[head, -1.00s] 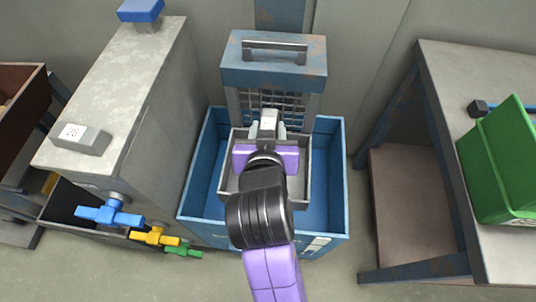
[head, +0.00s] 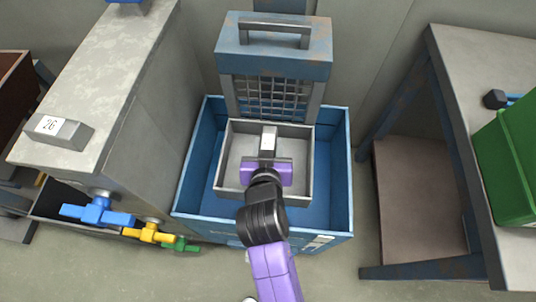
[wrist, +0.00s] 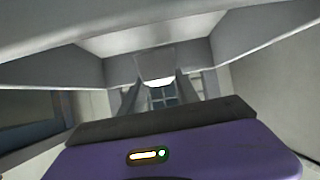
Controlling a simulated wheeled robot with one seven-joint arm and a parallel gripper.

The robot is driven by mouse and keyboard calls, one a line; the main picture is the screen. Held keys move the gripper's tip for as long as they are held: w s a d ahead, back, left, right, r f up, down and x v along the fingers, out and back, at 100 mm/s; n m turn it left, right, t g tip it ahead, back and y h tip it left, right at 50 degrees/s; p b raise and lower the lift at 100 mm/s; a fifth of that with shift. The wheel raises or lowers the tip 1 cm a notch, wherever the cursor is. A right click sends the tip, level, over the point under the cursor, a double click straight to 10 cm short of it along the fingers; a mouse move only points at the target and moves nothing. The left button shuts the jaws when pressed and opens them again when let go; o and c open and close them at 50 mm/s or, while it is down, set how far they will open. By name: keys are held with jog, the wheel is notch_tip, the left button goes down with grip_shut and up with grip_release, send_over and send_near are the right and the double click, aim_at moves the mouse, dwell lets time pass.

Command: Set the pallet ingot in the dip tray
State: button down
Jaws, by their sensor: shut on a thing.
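In the head view, the grey dip tray (head: 305,160) is a square, open-topped box inside a blue bin. My gripper (head: 268,152) reaches down over the tray's middle, within its outline. It is shut on a small pale grey ingot (head: 268,138), whose top shows just beyond the purple palm. The fingers are mostly hidden from the head. In the wrist view, the two fingers stand on either side of a bright patch, with grey walls around. I cannot tell whether the ingot touches the tray floor.
The blue bin (head: 345,190) surrounds the tray. A blue-topped frame with a handle (head: 275,50) and mesh stands behind it. Left is a grey cabinet (head: 120,60) with blue, yellow and green valves. Right is a table (head: 465,75) with a green bin (head: 515,165).

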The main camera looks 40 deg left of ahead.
jog(key=shift+f+b, duration=0.55)
jog(key=shift+f, duration=1.7)
jog(key=shift+f, duration=0.2)
jog(key=c, duration=0.9)
grip_release()
jog(key=shift+r, duration=0.15)
jog(key=p+v, duration=0.2)
jog(key=v, duration=1)
jog(key=shift+s, duration=0.1)
